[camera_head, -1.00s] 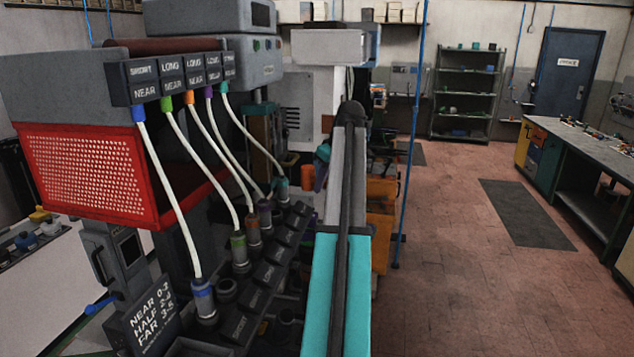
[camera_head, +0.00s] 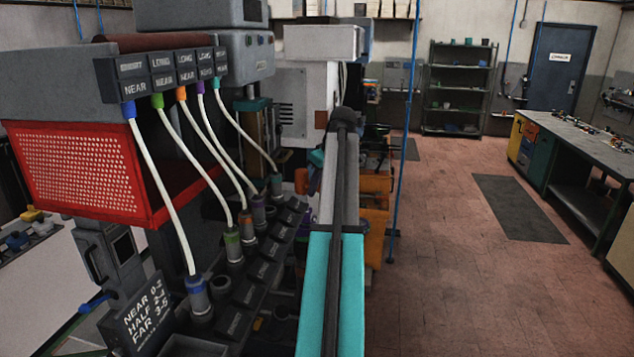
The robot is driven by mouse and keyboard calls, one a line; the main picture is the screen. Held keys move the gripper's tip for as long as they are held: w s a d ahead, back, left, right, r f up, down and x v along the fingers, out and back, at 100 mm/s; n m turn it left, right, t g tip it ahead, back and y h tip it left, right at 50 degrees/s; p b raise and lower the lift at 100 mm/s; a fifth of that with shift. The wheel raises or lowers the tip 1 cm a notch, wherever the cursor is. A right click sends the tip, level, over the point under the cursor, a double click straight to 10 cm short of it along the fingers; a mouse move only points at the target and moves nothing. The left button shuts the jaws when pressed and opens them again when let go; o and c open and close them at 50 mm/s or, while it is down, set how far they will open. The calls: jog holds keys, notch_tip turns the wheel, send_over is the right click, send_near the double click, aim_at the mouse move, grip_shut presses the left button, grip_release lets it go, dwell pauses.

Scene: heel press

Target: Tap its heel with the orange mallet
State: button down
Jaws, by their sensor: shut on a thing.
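My teal and grey arm stretches away from me up the middle of the picture. It hides what lies behind it, and I cannot make out my gripper's fingers. I cannot pick out a heel. A pale grey machine (camera_head: 322,42) stands beyond the end of my arm, with orange parts (camera_head: 374,190) low to its right.
A machine with a red perforated panel (camera_head: 75,165), white hoses and a row of coloured couplings (camera_head: 234,243) stands close on the left. A blue upright (camera_head: 402,140) rises right of my arm. The floor (camera_head: 450,260) to the right is clear, with a workbench (camera_head: 585,150) beyond.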

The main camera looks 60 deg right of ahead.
jog(key=shift+f, duration=1.2)
notch_tip(320, 180, down, 4)
jog(key=shift+f+b, duration=0.1)
jog(key=shift+b, duration=0.8)
notch_tip(320, 180, up, 4)
jog(key=shift+r+p, duration=0.25)
jog(key=shift+p, duration=0.65)
